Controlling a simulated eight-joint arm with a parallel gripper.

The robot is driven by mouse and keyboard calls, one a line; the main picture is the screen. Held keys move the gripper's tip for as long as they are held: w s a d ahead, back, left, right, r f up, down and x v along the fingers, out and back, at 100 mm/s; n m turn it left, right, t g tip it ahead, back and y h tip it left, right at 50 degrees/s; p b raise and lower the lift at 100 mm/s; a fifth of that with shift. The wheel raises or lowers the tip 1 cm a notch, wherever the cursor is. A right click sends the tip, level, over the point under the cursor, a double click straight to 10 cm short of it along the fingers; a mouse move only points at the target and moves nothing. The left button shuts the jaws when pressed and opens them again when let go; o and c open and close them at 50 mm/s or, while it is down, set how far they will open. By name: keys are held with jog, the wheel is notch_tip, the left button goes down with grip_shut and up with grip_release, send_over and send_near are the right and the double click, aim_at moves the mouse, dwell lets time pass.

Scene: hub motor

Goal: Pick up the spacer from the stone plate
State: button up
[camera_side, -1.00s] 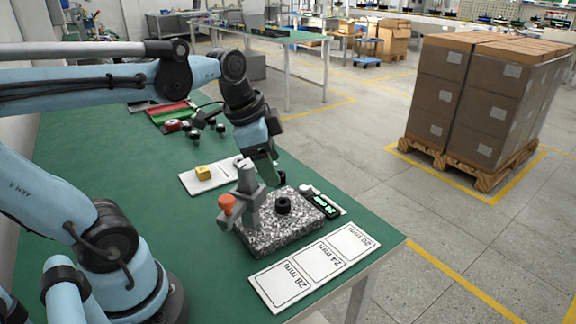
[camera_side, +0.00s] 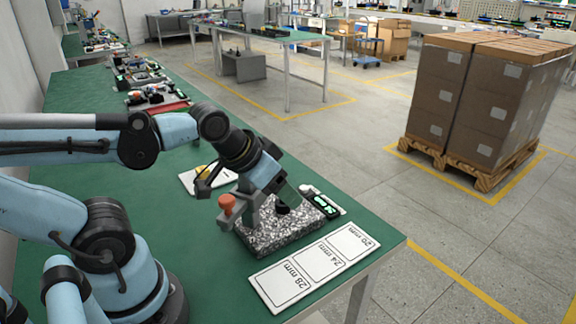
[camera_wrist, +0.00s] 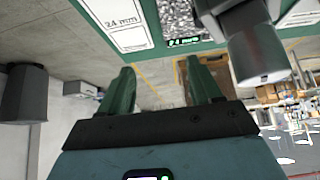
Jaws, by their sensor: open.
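The stone plate (camera_side: 262,240) is a speckled grey block on the green bench. The spacer (camera_side: 282,209) is a small black ring on its top, partly hidden by my gripper in the side view. My gripper (camera_side: 288,198) is tilted over the plate, its green fingers close above or beside the spacer; I cannot tell whether they touch it. In the wrist view the two green fingers (camera_wrist: 158,75) stand well apart with nothing visible between them. A corner of the stone plate (camera_wrist: 181,18) shows at the top there, and I cannot make out the spacer.
A grey stand with an orange knob (camera_side: 227,203) rises at the plate's left, very near my gripper. A white card marked 28, 24 and 20 mm (camera_side: 315,263) lies in front. A small device with a green display (camera_side: 323,204) sits at the right.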

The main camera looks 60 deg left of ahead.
jog(key=shift+o, duration=0.4)
notch_tip(320, 180, up, 7)
jog(key=n+g, duration=0.7)
jog(key=n, duration=0.3)
send_over(283, 206)
jog(key=a, duration=0.2)
jog(key=f, duration=1.1)
jog(key=shift+w+d+f, duration=0.2)
jog(key=shift+w+f, duration=0.1)
jog(key=shift+w, duration=0.1)
jog(key=shift+d+f, duration=0.2)
jog(key=shift+f, duration=2.55)
